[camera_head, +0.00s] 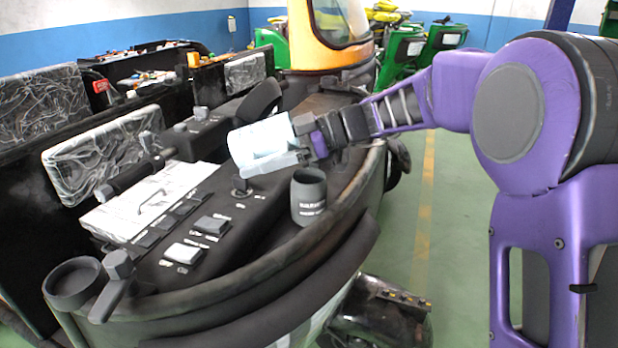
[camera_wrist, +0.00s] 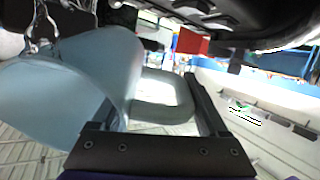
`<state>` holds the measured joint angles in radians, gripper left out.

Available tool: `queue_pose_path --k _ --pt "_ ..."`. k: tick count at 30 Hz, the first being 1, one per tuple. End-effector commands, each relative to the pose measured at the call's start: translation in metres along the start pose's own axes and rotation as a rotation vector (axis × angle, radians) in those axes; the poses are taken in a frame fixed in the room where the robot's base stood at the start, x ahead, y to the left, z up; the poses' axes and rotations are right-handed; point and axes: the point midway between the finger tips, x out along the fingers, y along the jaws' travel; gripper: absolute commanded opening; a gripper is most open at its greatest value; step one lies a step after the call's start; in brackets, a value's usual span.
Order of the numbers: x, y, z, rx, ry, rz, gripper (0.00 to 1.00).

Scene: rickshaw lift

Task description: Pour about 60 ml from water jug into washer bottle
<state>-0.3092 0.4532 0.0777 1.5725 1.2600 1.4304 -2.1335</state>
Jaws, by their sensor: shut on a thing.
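The water jug (camera_head: 262,142) is pale blue. It is in the air above the dark console, left of my gripper (camera_head: 312,140), and looks tilted. My gripper is shut on the jug's handle; the wrist view shows the jug body (camera_wrist: 95,65) and the looped handle (camera_wrist: 165,100) between the fingers. A dark grey open-topped cup with white lettering (camera_head: 308,197), which looks like the washer bottle, stands upright on the console, below and right of the jug. The lettering is too small to read surely. I see no stream of water, and the cup's inside is hidden.
The console (camera_head: 130,265) carries switches, a white panel (camera_head: 150,205) and a round dark holder (camera_head: 75,283) at its near left. Wrapped seat pads (camera_head: 100,155) stand behind. An orange-framed cab (camera_head: 330,35) rises at the back. Green floor (camera_head: 450,230) lies open at right.

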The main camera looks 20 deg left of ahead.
Motion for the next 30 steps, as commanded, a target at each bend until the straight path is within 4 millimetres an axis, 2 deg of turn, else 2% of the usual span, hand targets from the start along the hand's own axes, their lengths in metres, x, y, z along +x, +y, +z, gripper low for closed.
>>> queue_pose_path --k 30 --pt "0.0003 -0.0019 0.0032 -0.002 0.033 0.003 0.00"
